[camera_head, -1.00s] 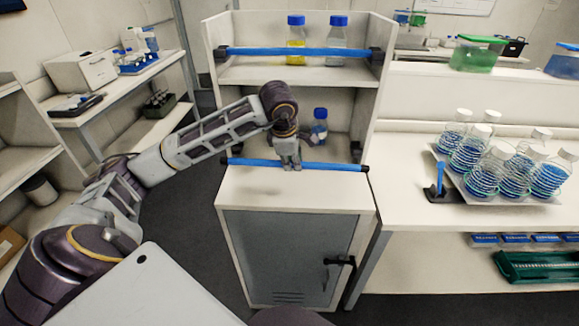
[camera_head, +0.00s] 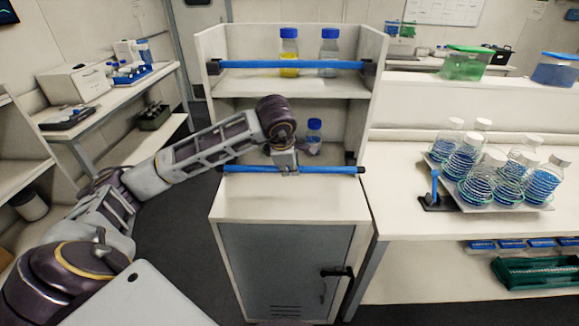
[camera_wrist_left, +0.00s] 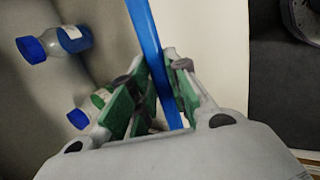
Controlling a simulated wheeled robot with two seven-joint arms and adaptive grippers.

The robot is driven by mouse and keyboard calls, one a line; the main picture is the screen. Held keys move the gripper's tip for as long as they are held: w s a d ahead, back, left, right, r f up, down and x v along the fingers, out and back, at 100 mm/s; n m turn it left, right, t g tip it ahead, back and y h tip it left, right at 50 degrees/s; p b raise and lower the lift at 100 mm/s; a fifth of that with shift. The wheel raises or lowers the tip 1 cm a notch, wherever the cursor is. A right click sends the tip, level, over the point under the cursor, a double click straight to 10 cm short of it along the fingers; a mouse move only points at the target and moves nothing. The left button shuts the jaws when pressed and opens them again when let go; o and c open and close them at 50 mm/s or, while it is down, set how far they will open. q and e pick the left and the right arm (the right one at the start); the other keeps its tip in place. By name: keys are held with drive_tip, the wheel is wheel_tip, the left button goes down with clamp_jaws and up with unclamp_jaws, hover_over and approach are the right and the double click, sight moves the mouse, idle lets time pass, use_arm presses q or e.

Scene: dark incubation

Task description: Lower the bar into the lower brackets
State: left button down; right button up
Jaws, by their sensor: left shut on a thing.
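The blue bar (camera_head: 323,169) with dark end caps lies level in front of the lower shelf opening, over the cabinet top. My left gripper (camera_head: 288,171) comes down from above and is shut on the bar near its middle. In the left wrist view the bar (camera_wrist_left: 152,45) runs between the green-padded fingers of the gripper (camera_wrist_left: 155,100). A dark lower bracket (camera_head: 349,158) shows just behind the bar's right end. The bar looks apart from it, but the exact gap is unclear. The left lower bracket cannot be made out. My right gripper is not in view.
A second blue bar (camera_head: 290,65) spans the upper shelf, with bottles (camera_head: 289,48) behind it. A blue-capped bottle (camera_head: 314,132) stands in the lower shelf behind my gripper. The cabinet top (camera_head: 300,200) in front is clear. Flasks (camera_head: 492,170) stand on the right bench.

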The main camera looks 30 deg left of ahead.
use_arm(q)
drive_tip(key=shift+w+a, duration=0.1)
drive_tip(key=shift+w, duration=0.1)
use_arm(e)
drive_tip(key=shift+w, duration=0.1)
use_arm(q)
drive_tip(key=shift+w+a, duration=0.25)
drive_tip(key=shift+w, duration=0.15)
drive_tip(key=w+a+f, duration=0.1)
drive_tip(key=w+a, duration=0.1)
drive_tip(key=w, duration=0.1)
drive_tip(key=w+a+f, duration=0.1)
drive_tip(key=w+a, duration=0.1)
drive_tip(key=w, duration=0.1)
drive_tip(key=w+a+f, duration=0.2)
drive_tip(key=w, duration=0.2)
drive_tip(key=shift+f, duration=0.1)
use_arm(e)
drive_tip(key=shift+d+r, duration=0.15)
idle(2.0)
